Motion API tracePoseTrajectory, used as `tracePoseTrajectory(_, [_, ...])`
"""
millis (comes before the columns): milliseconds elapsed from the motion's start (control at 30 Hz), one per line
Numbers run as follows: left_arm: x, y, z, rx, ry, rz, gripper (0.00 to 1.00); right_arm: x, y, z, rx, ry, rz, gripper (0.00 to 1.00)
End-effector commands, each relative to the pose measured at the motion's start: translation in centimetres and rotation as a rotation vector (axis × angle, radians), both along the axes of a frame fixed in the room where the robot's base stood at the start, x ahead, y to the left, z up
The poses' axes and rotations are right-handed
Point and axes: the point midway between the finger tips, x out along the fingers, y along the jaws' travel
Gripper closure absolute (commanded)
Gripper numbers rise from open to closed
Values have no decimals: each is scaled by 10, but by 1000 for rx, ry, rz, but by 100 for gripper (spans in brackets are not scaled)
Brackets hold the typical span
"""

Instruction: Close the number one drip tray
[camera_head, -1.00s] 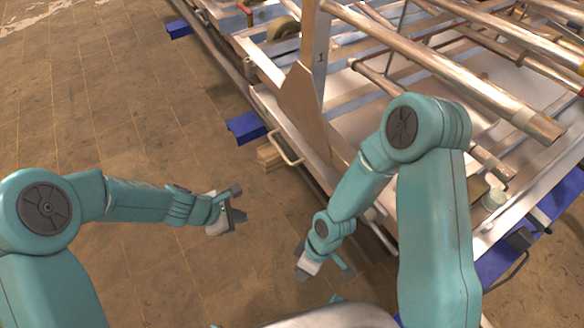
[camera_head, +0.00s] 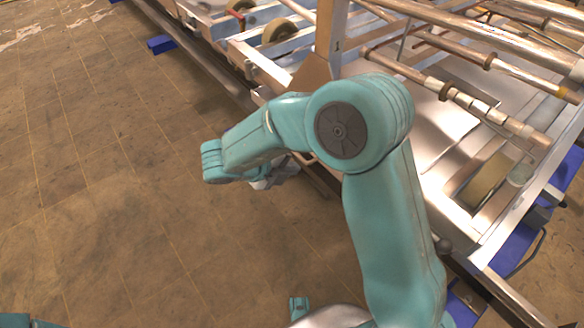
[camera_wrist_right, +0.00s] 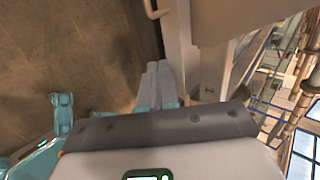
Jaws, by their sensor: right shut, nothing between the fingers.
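A bent handle (camera_wrist_right: 156,10) on the frame's side shows at the top of the right wrist view; my arm hides this area in the head view. My right gripper (camera_head: 275,174) is partly hidden under its wrist, beside the frame. In the wrist view its fingers (camera_wrist_right: 157,85) are together and empty, apart from the handle. My left gripper is out of view.
Copper-coloured pipes (camera_head: 470,55) run over the metal frame. Rollers (camera_head: 281,31) sit at its far end. Blue feet (camera_head: 161,44) stick out from its base. The brown tiled floor (camera_head: 90,190) to the left is clear.

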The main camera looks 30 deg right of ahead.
Motion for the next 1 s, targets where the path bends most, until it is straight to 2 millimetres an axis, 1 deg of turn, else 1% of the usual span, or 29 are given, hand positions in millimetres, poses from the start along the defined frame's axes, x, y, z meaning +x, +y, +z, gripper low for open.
tracePoseTrajectory(33, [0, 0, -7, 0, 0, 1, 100, -2, -9, -10, 1, 3, -7, 100])
tracePoseTrajectory(200, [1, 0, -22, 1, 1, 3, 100, -2, -39, -37, 2, 2, -13, 100])
tracePoseTrajectory(400, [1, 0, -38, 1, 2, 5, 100, 2, -69, -65, 3, 2, -12, 100])
tracePoseTrajectory(500, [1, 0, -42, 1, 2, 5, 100, 5, -85, -62, 3, -2, -12, 100])
tracePoseTrajectory(667, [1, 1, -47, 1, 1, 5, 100, 7, -99, -61, 4, -1, -8, 100])
tracePoseTrajectory(800, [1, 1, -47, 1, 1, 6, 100, 9, -103, -60, 4, 0, -6, 100])
tracePoseTrajectory(1000, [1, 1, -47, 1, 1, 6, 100, 9, -102, -59, 4, 1, -5, 100])
